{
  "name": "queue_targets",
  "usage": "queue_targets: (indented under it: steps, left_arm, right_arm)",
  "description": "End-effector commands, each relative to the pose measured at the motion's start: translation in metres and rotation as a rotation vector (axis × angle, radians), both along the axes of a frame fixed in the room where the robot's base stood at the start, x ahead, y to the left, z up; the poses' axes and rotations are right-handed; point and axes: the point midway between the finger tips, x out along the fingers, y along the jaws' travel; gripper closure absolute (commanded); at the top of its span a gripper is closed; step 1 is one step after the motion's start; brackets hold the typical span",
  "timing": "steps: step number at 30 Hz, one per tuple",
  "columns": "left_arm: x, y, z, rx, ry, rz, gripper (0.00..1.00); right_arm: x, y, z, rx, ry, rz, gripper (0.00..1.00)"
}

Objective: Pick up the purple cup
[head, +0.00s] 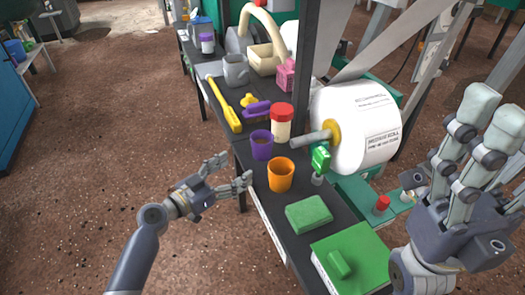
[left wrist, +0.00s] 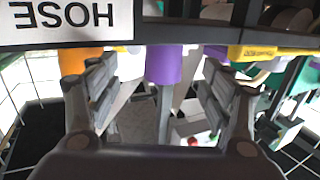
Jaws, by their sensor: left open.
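The purple cup (head: 262,149) stands upright on the dark bench top, close to its left edge. My left gripper (head: 239,171) is open and empty, just left of the bench edge, with its fingers towards the cup and apart from it. In the left wrist view, which looks upside down, the purple cup (left wrist: 163,65) shows beyond the gap between the spread fingers of the left gripper (left wrist: 160,85). My right gripper (head: 490,120) is large at the right of the head view, fingers up; its opening is unclear.
An orange cup (head: 281,175) stands close to the purple cup, nearer me. A red-lidded jar (head: 281,124) stands just behind it. A purple-handled tool (head: 256,109), a yellow tool (head: 226,105) and a green block (head: 309,213) lie on the bench. Open floor is at left.

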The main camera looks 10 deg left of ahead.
Motion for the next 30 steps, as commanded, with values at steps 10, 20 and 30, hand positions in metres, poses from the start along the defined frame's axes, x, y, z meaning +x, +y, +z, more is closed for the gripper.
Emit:
queue_targets:
  steps: [10,20,30]
  left_arm:
    - [0.040,-0.026,-0.001,-0.003,-0.001,-0.001,0.27]
    - [0.069,-0.038,0.001,-0.004,-0.004,-0.001,0.27]
    - [0.092,-0.052,0.001,-0.001,0.000,-0.001,0.27]
  right_arm:
    - [-0.001,0.000,0.002,-0.001,-0.016,-0.001,0.43]
    - [-0.003,0.001,0.003,-0.002,-0.037,-0.001,0.43]
    - [-0.005,0.002,0.009,-0.009,-0.060,-0.003,0.43]
